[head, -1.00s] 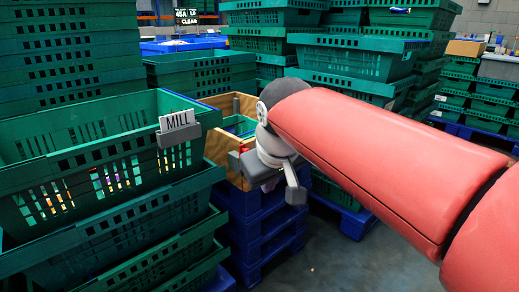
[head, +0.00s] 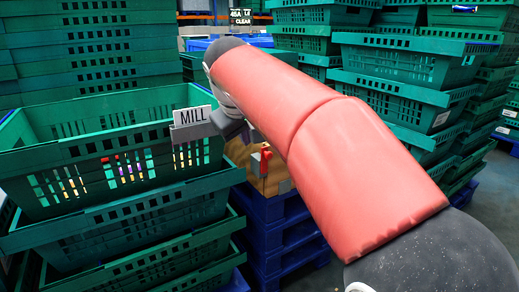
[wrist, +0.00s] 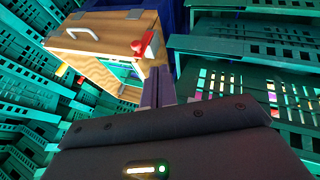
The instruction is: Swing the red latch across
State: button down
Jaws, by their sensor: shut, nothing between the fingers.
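The red latch (head: 265,160) is on the wooden box (head: 283,187), just below my arm in the head view. My gripper (wrist: 158,76) is shut and empty. Its fingers point toward the box, close to the latch; I cannot tell whether they touch it. In the head view my arm hides part of the box, and the fingertips are not clear.
Blue pallets (head: 285,235) are stacked under the box. Tall green crate stacks (head: 400,100) stand behind and right. Some floor is open at right.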

aim_at(262, 153)
jog(key=shift+w+d+f+b, duration=0.15)
jog(key=shift+w+d+f, duration=0.4)
jog(key=shift+w+f, duration=0.9)
jog(key=shift+w+d+f+b, duration=0.15)
jog(key=shift+w+d+f, duration=0.4)
jog(key=shift+w+f, duration=0.9)
jog(key=shift+w+d+f+b, duration=0.15)
jog(key=shift+w+d+f, duration=0.4)
jog(key=shift+w+f, duration=0.85)
jog(key=shift+s, duration=0.1)
